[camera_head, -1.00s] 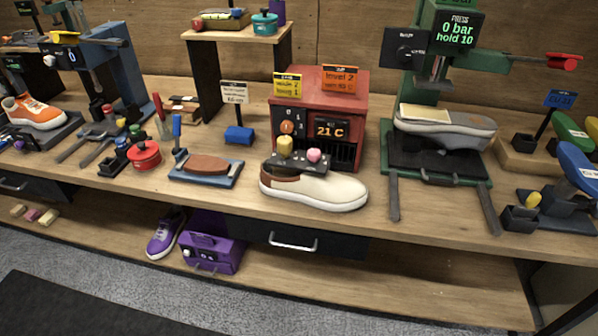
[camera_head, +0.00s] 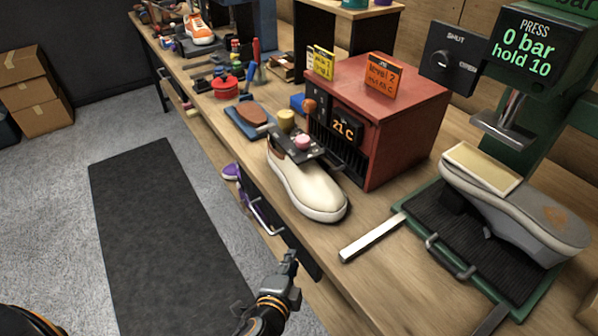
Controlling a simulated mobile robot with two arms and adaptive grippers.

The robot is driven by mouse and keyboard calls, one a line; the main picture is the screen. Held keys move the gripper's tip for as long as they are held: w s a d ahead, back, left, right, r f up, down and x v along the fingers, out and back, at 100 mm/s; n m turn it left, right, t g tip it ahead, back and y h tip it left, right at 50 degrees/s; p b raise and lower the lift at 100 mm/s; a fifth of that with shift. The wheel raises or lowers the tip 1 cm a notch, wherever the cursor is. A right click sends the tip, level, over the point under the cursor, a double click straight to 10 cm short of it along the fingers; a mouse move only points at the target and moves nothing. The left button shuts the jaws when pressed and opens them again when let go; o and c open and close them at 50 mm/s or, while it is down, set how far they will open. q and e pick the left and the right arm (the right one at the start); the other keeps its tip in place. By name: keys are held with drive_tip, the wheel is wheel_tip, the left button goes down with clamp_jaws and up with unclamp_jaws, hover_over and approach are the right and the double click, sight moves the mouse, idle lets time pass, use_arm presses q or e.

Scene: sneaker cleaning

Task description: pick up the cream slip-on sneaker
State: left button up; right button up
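The cream slip-on sneaker (camera_head: 308,188) stands upright on the workbench with its toe toward the lower right. It has a white sole and a brown heel. The dark plate with knobs in front of the heater hides part of its heel and opening. My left gripper (camera_head: 288,262) is low in front of the bench edge, below the sneaker and apart from it. Its fingers are small and seen at an angle, so I cannot tell whether they are open or shut. My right gripper is not in view.
A red heater box (camera_head: 408,122) reading 21 C stands right behind the sneaker. A green press (camera_head: 425,205) with a grey sneaker (camera_head: 535,215) is to the right. A brush (camera_head: 252,114) lies to the left. A drawer handle (camera_head: 265,215) juts from the bench front.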

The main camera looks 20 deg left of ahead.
use_arm(q)
wheel_tip(320, 180, up, 10)
drive_tip(key=m+t, duration=0.1)
drive_tip(key=t, duration=0.2)
drive_tip(key=t+y, duration=0.1)
approach(295, 163)
drive_tip(key=shift+t+y, duration=0.3)
drive_tip(key=w, duration=0.3)
drive_tip(key=w+p, duration=0.1)
drive_tip(key=w, duration=0.2)
drive_tip(key=w+a+p, duration=0.1)
drive_tip(key=w, duration=0.2)
drive_tip(key=shift+w+a+f, duration=0.1)
drive_tip(key=shift+w+f, duration=0.2)
drive_tip(key=shift+f, duration=0.1)
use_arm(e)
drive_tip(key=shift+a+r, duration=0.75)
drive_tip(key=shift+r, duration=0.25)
use_arm(q)
clamp_jaws()
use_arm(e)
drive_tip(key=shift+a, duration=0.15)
use_arm(q)
drive_tip(key=shift+r, duration=0.1)
